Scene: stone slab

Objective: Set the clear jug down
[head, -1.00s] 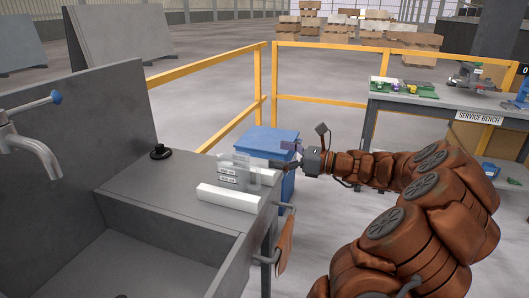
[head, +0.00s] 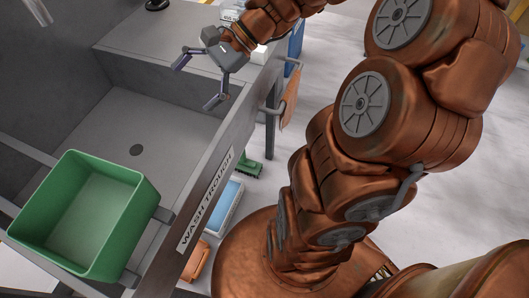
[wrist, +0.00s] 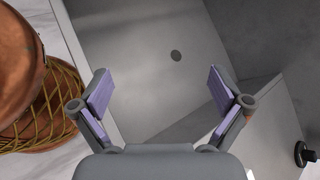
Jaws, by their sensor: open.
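My gripper (head: 192,86) is open and empty above the trough basin in the head view. In the wrist view its two purple-padded fingers (wrist: 160,90) are spread with nothing between them. A clear labelled piece (head: 231,15), apparently the clear jug, shows at the top edge of the head view on the ledge, behind my gripper. Most of it is cut off or hidden by my arm. The jug does not show in the wrist view.
The grey wash trough (head: 190,128) has a drain (head: 136,150). A green bin (head: 82,215) sits over its near end. A white block (head: 259,54) is partly hidden by my arm. An orange cloth (head: 289,100) hangs at the side. A black knob (wrist: 304,154) is on the ledge.

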